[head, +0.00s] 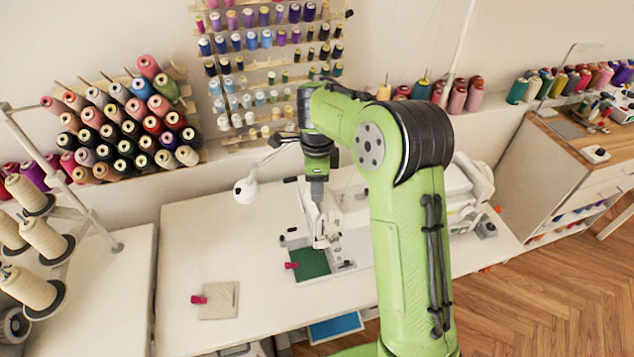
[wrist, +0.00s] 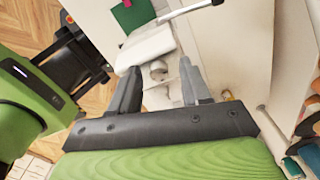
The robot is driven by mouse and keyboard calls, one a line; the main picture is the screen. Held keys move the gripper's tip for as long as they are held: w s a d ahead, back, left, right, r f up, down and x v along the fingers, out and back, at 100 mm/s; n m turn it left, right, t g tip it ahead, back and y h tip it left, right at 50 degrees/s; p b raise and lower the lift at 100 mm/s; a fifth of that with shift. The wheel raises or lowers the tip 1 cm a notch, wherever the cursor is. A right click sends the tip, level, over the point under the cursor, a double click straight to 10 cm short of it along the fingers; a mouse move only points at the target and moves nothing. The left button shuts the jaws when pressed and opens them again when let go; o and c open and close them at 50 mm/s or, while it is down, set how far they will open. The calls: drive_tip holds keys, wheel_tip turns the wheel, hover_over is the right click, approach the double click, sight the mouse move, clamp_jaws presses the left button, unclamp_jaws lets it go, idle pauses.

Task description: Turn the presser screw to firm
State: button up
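The white sewing machine (head: 328,222) stands on the white table, with its needle end under my gripper (head: 317,197). In the wrist view the machine's white head (wrist: 150,46) lies just beyond my gripper (wrist: 160,66). The two grey fingers are apart, and nothing is held between them. A small pale round part (wrist: 158,67) shows in the gap between the fingertips. It may be the presser screw, but it is too small to tell. Whether either finger touches it cannot be told. In the head view my gripper hides the top of the machine's needle end.
A green cloth (head: 312,264) with a pink clip (head: 291,266) lies by the needle area. A beige cloth (head: 221,300) with another clip lies front left on the table (head: 190,250). A white lamp (head: 246,190) stands behind. Thread racks (head: 120,125) line the wall.

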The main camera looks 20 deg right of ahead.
wheel_tip(320, 180, up, 16)
drive_tip(key=p, duration=0.4)
drive_tip(key=shift+p, duration=0.4)
drive_tip(key=shift+f, duration=0.15)
